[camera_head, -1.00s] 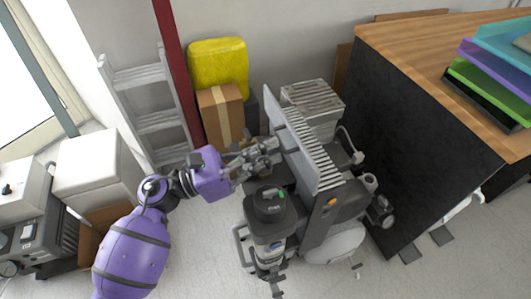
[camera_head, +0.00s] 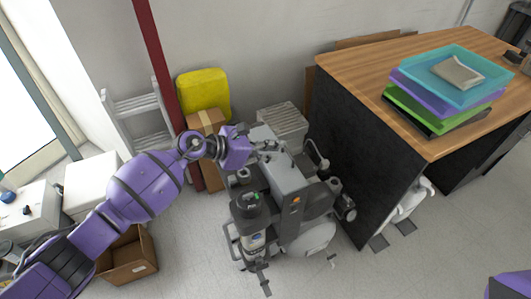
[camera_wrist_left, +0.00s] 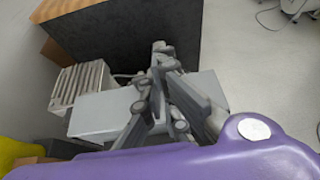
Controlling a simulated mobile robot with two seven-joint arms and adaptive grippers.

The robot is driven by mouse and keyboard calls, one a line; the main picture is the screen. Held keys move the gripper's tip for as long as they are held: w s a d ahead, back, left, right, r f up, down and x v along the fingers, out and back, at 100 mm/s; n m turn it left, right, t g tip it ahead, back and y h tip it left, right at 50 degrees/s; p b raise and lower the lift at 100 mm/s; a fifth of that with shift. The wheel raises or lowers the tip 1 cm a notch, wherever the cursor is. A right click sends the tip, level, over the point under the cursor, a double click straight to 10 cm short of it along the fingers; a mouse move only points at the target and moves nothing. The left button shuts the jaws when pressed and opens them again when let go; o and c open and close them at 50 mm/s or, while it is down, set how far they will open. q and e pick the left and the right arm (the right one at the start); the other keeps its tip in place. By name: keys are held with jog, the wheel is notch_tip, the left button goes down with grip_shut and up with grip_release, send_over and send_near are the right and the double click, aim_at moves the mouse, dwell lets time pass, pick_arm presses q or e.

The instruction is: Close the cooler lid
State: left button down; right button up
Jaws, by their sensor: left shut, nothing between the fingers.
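The cooler lid (camera_head: 286,178) is a flat grey panel lying down over the compressor unit (camera_head: 300,222), its smooth face up. I see no clear gap beneath it from here. My left gripper (camera_head: 272,148) is shut and empty at the far edge of the lid, above or touching it; I cannot tell which. In the left wrist view the shut fingers (camera_wrist_left: 161,56) cross over the pale grey lid (camera_wrist_left: 97,115) and hide part of it. My right gripper is out of view.
A wooden-topped desk (camera_head: 345,70) with coloured trays (camera_head: 440,88) stands to the right. A ribbed grey box (camera_head: 283,120), a yellow case (camera_head: 204,93) and a cardboard box (camera_head: 206,122) stand behind. An open carton (camera_head: 130,262) is at lower left.

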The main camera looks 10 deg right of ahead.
aim_at(289, 164)
pick_arm(q)
jog(key=d, duration=0.1)
jog(key=w+d+f+y, duration=0.1)
jog(key=d, duration=0.1)
jog(key=shift+w+g, duration=0.2)
jog(key=shift+g, duration=0.1)
jog(key=shift+x, duration=1.45)
jog(key=shift+s+f+b, duration=0.1)
jog(key=shift+f+b, duration=0.1)
jog(key=shift+b, duration=0.1)
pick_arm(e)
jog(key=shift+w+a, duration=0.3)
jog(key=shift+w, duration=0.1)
pick_arm(q)
jog(key=shift+s+d, duration=0.1)
jog(key=shift+d, duration=0.05)
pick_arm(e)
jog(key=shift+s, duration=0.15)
